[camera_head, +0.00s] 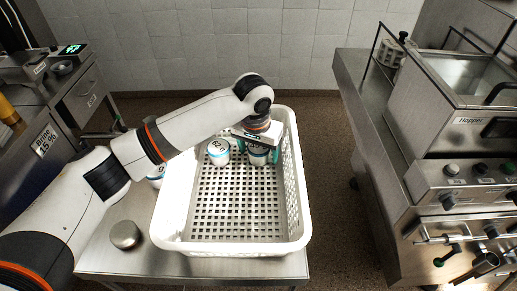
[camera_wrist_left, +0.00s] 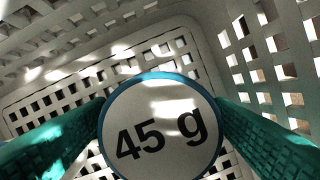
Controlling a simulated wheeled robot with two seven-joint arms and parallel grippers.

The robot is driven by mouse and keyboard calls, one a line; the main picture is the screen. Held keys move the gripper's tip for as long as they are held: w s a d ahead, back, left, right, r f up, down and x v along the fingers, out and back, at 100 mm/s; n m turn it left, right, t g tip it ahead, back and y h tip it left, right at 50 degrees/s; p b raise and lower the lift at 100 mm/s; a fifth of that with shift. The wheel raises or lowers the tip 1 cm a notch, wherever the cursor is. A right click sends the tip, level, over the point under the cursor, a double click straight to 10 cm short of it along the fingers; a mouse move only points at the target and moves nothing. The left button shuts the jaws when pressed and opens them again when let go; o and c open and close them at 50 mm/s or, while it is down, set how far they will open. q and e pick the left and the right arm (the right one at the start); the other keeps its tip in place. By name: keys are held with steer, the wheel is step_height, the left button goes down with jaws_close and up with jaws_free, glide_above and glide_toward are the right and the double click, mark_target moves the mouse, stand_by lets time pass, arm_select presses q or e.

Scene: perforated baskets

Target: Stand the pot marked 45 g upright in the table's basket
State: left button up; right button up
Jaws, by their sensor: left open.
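The pot marked 45 g (camera_wrist_left: 160,105) has a white lid with a blue rim and fills the lower middle of the left wrist view. It stands lid up inside the white perforated basket (camera_head: 293,205), near the far right corner. In the head view the pot (camera_head: 257,158) is partly hidden under my gripper. My left gripper (camera_head: 262,152) points down with its green fingers on either side of the pot, and it is open. Whether a finger touches the pot cannot be told. My right gripper is not in view.
A second white pot (camera_head: 218,152), its lid marking hard to read, stands in the basket just left. Another pot (camera_head: 155,175) shows partly behind my arm, outside the basket. A round metal object (camera_head: 125,234) sits on the table (camera_head: 200,267). The basket's near floor is empty.

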mark_target(256, 151)
arm_select(q)
step_height(256, 151, up, 12)
steer(key=s+b, duration=0.1)
steer(key=shift+s+a+b, duration=0.3)
steer(key=shift+b, duration=0.1)
steer(key=shift+r, duration=0.1)
